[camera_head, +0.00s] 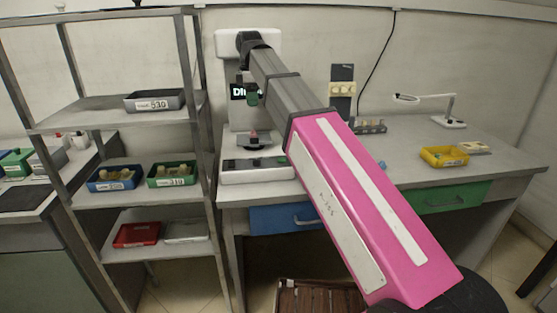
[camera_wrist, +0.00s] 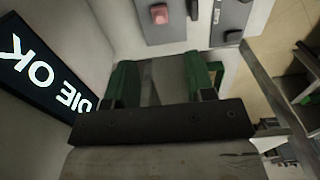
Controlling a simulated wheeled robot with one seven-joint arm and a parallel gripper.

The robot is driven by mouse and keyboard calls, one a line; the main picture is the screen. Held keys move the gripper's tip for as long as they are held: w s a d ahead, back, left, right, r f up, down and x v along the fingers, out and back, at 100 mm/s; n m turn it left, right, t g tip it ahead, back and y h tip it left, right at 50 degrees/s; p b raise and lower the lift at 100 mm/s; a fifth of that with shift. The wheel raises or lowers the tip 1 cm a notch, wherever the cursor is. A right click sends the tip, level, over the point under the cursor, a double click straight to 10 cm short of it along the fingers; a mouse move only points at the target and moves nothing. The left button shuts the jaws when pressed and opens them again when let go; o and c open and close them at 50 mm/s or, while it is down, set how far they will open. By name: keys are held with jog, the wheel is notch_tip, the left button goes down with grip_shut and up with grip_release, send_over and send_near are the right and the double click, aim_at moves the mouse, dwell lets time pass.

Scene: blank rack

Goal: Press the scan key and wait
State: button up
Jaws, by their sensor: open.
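The inspection machine (camera_head: 235,60) is a white column on the desk with a dark screen (camera_head: 238,92), partly hidden by my arm. In the wrist view the screen (camera_wrist: 38,72) reads "DIE OK". A small pink-red piece (camera_head: 253,135) sits on the machine's grey stage; it also shows in the wrist view (camera_wrist: 159,14). The machine's low base (camera_head: 258,172) has dark and light panels at its front; I cannot tell which part is the scan key. My gripper (camera_wrist: 160,62) has green fingers, apart and empty. In the head view my gripper (camera_head: 252,96) hangs above the stage, beside the screen.
A metal shelf rack (camera_head: 82,193) at left holds a grey bin (camera_head: 155,100), a blue bin (camera_head: 113,178), a green bin (camera_head: 172,175) and a red tray (camera_head: 136,235). A yellow bin (camera_head: 443,157) and a lamp (camera_head: 449,120) stand on the desk's right side.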

dwell(0.3)
grip_shut()
dwell(1.6)
